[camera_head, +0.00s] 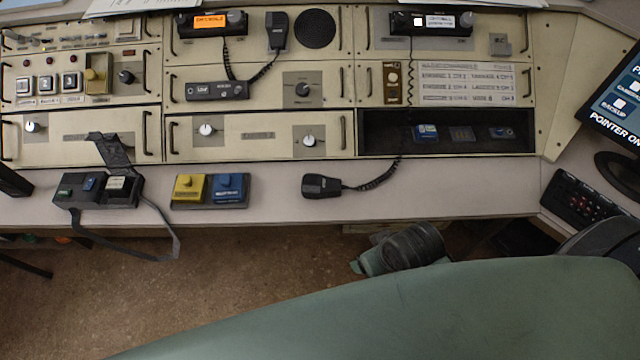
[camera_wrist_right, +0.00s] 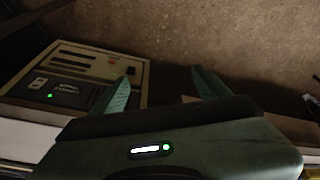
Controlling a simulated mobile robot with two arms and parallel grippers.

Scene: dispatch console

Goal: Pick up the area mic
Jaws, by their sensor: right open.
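A black hand mic (camera_head: 322,186) lies on the grey desk near its front edge, with a coiled cord running up to the right. A second black hand mic (camera_head: 277,32) is at the upper left panel, also on a coiled cord. I cannot tell from labels which is the area mic. My right gripper (camera_head: 358,266) is below the desk edge, in front of and lower than the lying mic, not touching it. In the right wrist view its two teal fingers (camera_wrist_right: 161,75) are apart with nothing between them. No mic shows there. My left gripper is not in view.
On the desk stand a black box with a strap (camera_head: 98,190), a yellow and blue button unit (camera_head: 210,190) and a keypad (camera_head: 578,200). A monitor (camera_head: 625,100) is at right. A beige unit (camera_wrist_right: 75,75) shows in the wrist view. The desk around the lying mic is clear.

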